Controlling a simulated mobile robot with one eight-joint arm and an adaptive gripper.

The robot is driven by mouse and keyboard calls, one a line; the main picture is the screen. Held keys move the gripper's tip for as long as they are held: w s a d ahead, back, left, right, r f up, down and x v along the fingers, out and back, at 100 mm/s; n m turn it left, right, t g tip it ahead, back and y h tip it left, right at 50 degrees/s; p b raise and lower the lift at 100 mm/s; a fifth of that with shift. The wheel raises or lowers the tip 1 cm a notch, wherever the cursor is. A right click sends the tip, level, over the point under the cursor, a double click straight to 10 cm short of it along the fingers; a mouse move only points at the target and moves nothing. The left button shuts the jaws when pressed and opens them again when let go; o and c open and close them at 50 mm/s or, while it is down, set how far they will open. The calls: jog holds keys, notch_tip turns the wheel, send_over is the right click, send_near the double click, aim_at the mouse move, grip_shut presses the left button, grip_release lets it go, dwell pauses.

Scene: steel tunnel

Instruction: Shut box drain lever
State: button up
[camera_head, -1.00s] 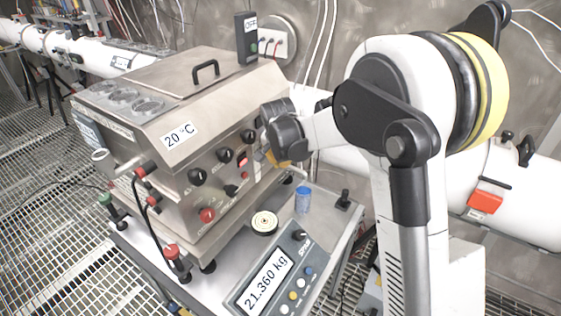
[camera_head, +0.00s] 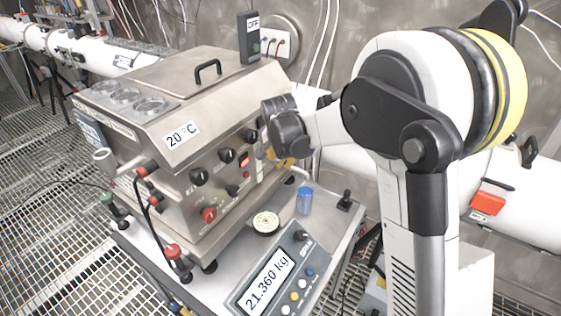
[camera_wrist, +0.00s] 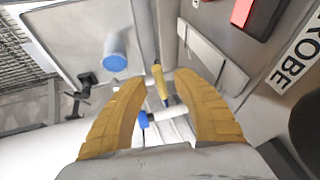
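The steel box (camera_head: 213,143) with a "20 °C" label stands on the table in the head view. In the wrist view a slim yellow lever (camera_wrist: 159,80) lies between my fingertips, by a pale drain pipe (camera_wrist: 168,113) with a blue end (camera_wrist: 143,119). The pipe's light end also shows at the box's right side in the head view (camera_head: 299,172). My gripper (camera_wrist: 162,78) is open, its two tan fingers on either side of the lever; contact is not clear. In the head view my gripper (camera_head: 280,159) is largely hidden by my wrist.
A scale display (camera_head: 270,281) is at the table's front. Knobs (camera_head: 226,155) stick out of the box front close to my wrist. A black clamp (camera_head: 345,200) sits at the table's right corner.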

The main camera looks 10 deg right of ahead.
jog(key=v, duration=1.1)
jog(key=shift+f, duration=0.15)
